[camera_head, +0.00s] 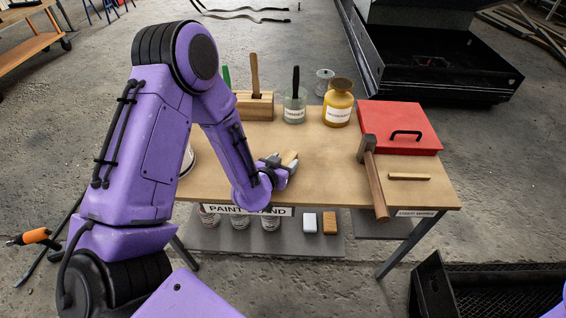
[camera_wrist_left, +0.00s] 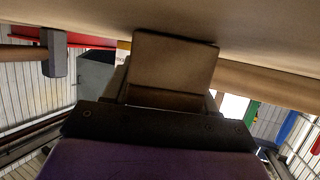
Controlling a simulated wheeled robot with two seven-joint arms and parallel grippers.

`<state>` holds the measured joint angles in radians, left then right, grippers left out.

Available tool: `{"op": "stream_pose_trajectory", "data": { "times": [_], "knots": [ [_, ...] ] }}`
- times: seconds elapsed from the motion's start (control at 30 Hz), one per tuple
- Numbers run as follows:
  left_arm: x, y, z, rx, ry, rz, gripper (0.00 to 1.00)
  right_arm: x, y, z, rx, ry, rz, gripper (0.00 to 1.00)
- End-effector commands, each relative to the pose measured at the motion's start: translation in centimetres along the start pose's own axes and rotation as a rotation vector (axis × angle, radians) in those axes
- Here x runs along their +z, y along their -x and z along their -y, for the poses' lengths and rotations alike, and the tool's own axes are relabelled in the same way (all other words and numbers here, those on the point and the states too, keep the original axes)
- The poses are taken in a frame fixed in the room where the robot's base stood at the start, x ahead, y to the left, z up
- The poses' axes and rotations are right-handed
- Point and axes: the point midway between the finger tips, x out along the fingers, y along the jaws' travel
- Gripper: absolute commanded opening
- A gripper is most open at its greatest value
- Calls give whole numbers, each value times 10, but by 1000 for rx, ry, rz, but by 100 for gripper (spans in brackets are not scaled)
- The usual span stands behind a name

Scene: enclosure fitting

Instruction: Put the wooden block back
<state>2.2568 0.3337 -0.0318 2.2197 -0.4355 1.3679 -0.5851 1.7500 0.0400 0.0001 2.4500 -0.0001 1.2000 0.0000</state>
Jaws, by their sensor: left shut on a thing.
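My left gripper (camera_head: 284,167) is above the front part of the table, near the edge over the "PAINT STAND" label. It is shut on a small tan wooden block (camera_head: 289,158), whose top shows between the fingers. In the left wrist view, the block (camera_wrist_left: 172,62) is large between the fingers, with a broad tan face toward the camera. Its lower part is hidden by the gripper body. I cannot tell whether the block touches the table. My right gripper is not in view.
The hammer handle overhangs the front edge. Cans and two small blocks sit below.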

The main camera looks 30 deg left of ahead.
Motion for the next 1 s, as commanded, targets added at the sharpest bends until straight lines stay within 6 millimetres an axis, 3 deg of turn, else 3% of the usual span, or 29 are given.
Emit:
{"op": "stream_pose_trajectory", "data": {
  "times": [0.13, 0.17, 0.23, 0.63, 0.87, 0.9, 1.0],
  "knots": [
    [4, -2, 0, 0, -1, 0, 24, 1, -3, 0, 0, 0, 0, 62],
    [4, -1, 0, 0, -1, 0, 60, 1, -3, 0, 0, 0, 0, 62],
    [3, -1, 0, 0, 0, 0, 83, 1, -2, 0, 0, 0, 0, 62],
    [0, 8, 0, 1, -1, 0, 83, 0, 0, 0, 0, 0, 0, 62],
    [0, 63, 0, 0, -2, 1, 83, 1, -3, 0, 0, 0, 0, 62],
    [-6, 77, 0, 1, -4, 6, 83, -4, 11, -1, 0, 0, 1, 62],
    [-8, 100, 0, 0, -4, 5, 83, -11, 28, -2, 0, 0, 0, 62]
  ]
}}
